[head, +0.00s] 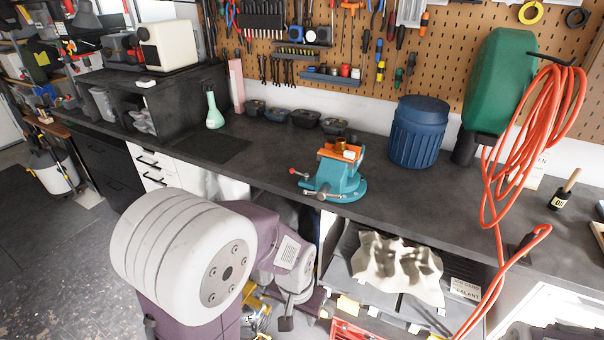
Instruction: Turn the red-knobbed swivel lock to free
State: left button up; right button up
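A teal bench vise (338,176) stands on the dark workbench near its front edge, on a round base. A lever with a red knob (292,171) sticks out to the left of the vise, low near the base. A grey metal handle (314,193) shows at its front. Orange jaws (340,152) top the vise, with small brass and white pieces between or on them. My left gripper (287,318) is low in front of the bench, below and left of the vise, apart from it. Its fingers are too small and hidden to tell their opening. My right gripper is not in view.
A blue lidded drum (418,132) stands right of the vise. Small dark bowls (305,118) line the wall behind. Bench around the vise is mostly clear.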

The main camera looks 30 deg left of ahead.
aim_at(306, 176)
jog(key=i+u, duration=0.15)
jog(key=u, duration=0.3)
jog(key=i+u, duration=0.15)
jog(key=u, duration=0.3)
jog(key=i+u, duration=0.15)
jog(key=u, duration=0.25)
